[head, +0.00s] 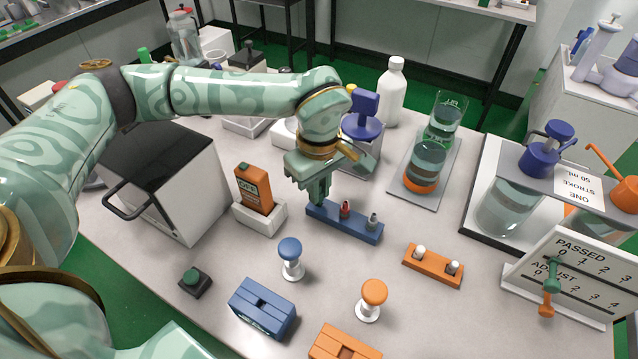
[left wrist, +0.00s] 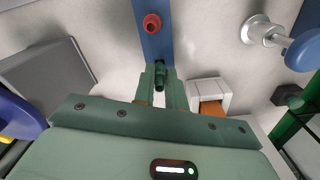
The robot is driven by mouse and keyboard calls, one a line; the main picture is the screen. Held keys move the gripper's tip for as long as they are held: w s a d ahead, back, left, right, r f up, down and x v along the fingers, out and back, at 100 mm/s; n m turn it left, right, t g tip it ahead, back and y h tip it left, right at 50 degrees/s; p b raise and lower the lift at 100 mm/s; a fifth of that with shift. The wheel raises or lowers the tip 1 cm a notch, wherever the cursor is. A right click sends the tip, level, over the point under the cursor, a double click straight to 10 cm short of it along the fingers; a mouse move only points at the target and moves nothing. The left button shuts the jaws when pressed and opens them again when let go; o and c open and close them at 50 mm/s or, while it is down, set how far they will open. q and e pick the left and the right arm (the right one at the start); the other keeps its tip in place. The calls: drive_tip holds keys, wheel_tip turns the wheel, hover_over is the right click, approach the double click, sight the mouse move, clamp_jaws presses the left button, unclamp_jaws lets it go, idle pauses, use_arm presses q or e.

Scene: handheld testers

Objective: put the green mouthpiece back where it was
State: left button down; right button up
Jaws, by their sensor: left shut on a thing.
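The blue rack (head: 357,230) lies on the table and holds a red mouthpiece (head: 345,209) and a grey mouthpiece (head: 372,221). My left gripper (head: 319,198) points down at the rack's left end. In the left wrist view its fingers (left wrist: 161,84) are shut on the small dark green mouthpiece (left wrist: 160,71), at the near end of the blue rack (left wrist: 154,45). The red mouthpiece (left wrist: 152,24) stands just beyond it. The fingers hide most of the green mouthpiece, so I cannot tell whether it sits in the rack. My right gripper is not in view.
An orange tester in a white cradle (head: 260,219) stands close left of the gripper. A blue-knobbed plunger (head: 290,257) and an orange rack (head: 432,266) stand nearer the front. Behind is a purple-topped device (head: 363,117). A white box (head: 175,190) stands left.

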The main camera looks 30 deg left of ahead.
use_arm(q)
drive_tip(key=c, duration=1.4)
unclamp_jaws()
drive_tip(key=shift+f, duration=0.1)
drive_tip(key=shift+c, duration=0.2)
wheel_tip(320, 180, up, 13)
drive_tip(key=p, duration=0.5)
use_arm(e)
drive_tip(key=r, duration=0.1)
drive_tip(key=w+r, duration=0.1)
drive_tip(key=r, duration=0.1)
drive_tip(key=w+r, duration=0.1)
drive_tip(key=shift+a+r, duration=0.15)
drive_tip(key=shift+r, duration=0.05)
